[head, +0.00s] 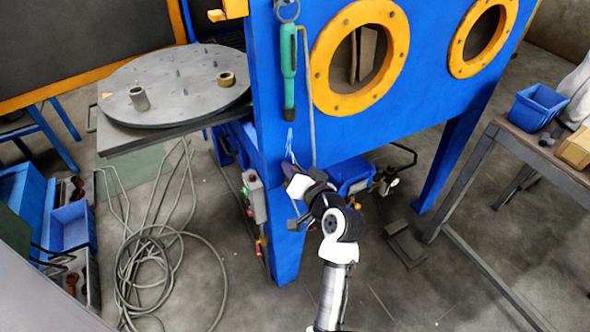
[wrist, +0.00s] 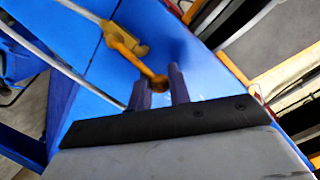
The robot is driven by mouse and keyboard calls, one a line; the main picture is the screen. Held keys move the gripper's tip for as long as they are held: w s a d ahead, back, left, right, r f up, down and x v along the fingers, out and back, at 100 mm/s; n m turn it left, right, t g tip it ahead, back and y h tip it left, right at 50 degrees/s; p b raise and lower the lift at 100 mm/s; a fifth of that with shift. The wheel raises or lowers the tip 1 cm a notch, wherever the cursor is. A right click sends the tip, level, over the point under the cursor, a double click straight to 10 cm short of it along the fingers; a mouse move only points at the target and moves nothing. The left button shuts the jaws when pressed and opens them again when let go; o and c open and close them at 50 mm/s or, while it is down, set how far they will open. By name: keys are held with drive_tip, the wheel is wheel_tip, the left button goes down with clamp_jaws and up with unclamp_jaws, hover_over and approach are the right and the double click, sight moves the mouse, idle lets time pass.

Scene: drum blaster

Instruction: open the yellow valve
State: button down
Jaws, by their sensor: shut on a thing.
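The yellow valve (wrist: 128,42) shows in the wrist view against a blue panel, where a thin pale pipe meets its body. Its lever slants down and right to a round end (wrist: 159,83). My gripper (wrist: 160,88) has its two dark fingers on either side of that round end and is shut on it. In the head view my gripper (head: 289,168) is at the lower front of the blue cabinet (head: 362,128), near the bottom of a thin vertical pipe (head: 309,100). The valve cannot be made out there; my gripper and wrist cover that spot.
A green-handled tool (head: 288,70) hangs above my gripper. A grey switch box (head: 254,196) is just left of it. A round turntable (head: 180,85) stands at the left, with coiled hoses (head: 150,262) on the floor. A workbench (head: 525,150) stands right.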

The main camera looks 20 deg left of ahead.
drive_tip(key=shift+s+a+f, duration=0.15)
drive_tip(key=c, duration=1.3)
unclamp_jaws()
drive_tip(key=shift+c, duration=0.2)
drive_tip(key=v, duration=1.4)
drive_tip(key=shift+p, duration=0.35)
